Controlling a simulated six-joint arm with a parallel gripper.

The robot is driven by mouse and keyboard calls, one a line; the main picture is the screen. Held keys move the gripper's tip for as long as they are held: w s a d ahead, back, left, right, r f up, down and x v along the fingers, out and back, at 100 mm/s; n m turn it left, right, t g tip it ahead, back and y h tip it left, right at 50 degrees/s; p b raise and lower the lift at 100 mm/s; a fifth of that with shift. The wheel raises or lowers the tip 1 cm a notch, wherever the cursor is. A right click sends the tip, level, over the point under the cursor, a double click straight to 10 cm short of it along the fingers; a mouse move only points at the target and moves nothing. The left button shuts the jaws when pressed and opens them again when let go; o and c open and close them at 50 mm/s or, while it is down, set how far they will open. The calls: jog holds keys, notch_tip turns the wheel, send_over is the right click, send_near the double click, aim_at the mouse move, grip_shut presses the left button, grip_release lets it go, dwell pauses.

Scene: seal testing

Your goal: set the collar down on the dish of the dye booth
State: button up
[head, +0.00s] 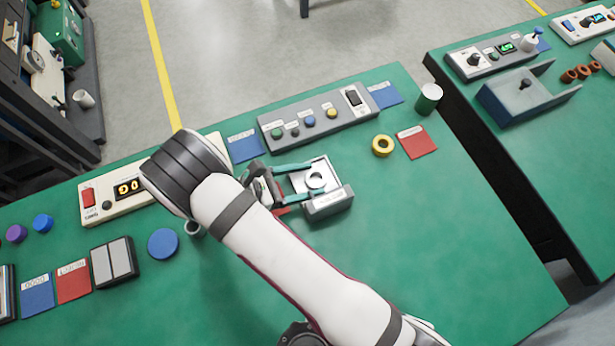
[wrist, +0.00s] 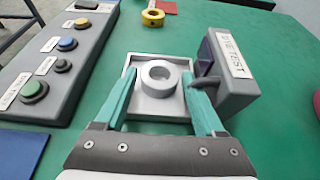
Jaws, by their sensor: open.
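A pale grey collar (head: 315,180) lies flat on the square, light dish (head: 326,166) of the dye test booth. In the wrist view the collar (wrist: 159,77) sits near the middle of the dish (wrist: 160,108), hole facing up. The booth's grey box (head: 329,204), labelled for the dye test in the wrist view (wrist: 232,72), stands along one side of the dish. My gripper (head: 309,181) is open. Its two teal fingers (wrist: 159,88) reach over the dish on either side of the collar, with a visible gap on both sides.
A grey button panel (head: 318,121) stands behind the booth. A yellow ring (head: 382,146), a red card (head: 417,142) and a green-and-white cup (head: 429,98) are to the right. A blue disc (head: 162,243) lies left of my arm.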

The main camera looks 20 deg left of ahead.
jog(key=v, duration=1.1)
jog(key=shift+s+a, duration=0.25)
jog(key=w+d+r+m+g+y, duration=0.1)
jog(key=w+d+r+m+g, duration=0.1)
jog(key=d+r+m+g, duration=0.45)
jog(key=w+d+r+m+g+y, duration=0.2)
jog(key=d+r+m+g, duration=0.2)
jog(key=d+r+m, duration=0.5)
jog(key=s+d+r+m+y, duration=0.1)
jog(key=s+d+m+y, duration=0.7)
jog(key=m, duration=0.9)
jog(key=s+d+t, duration=0.1)
jog(key=d, duration=0.1)
jog(key=shift+s+d, duration=0.35)
